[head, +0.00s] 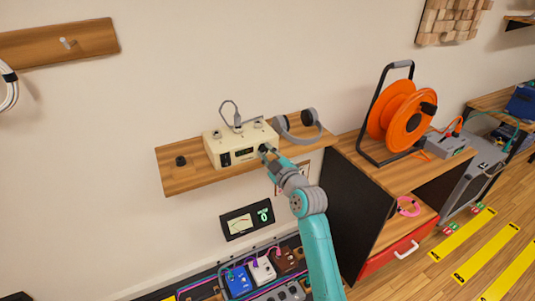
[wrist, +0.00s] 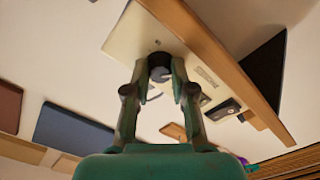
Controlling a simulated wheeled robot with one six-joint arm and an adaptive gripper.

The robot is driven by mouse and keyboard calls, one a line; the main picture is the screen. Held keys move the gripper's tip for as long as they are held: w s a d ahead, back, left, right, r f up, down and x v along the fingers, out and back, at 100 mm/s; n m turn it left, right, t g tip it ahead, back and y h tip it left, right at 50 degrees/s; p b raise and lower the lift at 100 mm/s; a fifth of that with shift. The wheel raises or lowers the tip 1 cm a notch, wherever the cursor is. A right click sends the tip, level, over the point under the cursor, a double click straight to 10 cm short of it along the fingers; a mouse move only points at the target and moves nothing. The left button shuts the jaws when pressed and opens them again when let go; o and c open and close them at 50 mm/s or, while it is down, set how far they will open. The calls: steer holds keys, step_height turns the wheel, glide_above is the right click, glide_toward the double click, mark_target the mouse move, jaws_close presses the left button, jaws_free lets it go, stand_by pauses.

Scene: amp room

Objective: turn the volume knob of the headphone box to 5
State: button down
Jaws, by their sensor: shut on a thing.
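The cream headphone box (head: 213,150) sits on a wooden wall shelf (head: 185,182) in the head view. Its front has a small dark display (head: 245,153), too small to read. My gripper (head: 267,151) is at the right end of the box's front. In the wrist view my gripper (wrist: 160,72) has its two fingers closed around a dark round knob (wrist: 159,60) on the cream face of the box (wrist: 128,40). The fingers hide the knob's sides, and I cannot read its setting.
Grey headphones (head: 303,133) lie right of the box, and a small black object (head: 181,160) is at its left. Below hangs a meter panel (head: 240,224) with a green digit like 0. An orange cable reel (head: 400,115) stands on the cabinet at right.

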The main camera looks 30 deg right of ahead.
steer(key=m, duration=0.7)
steer(key=shift+m, duration=0.4)
steer(key=m, duration=0.3)
steer(key=shift+m, duration=0.3)
steer(key=m, duration=0.3)
steer(key=shift+m, duration=0.3)
steer(key=m, duration=1.1)
steer(key=shift+m, duration=0.4)
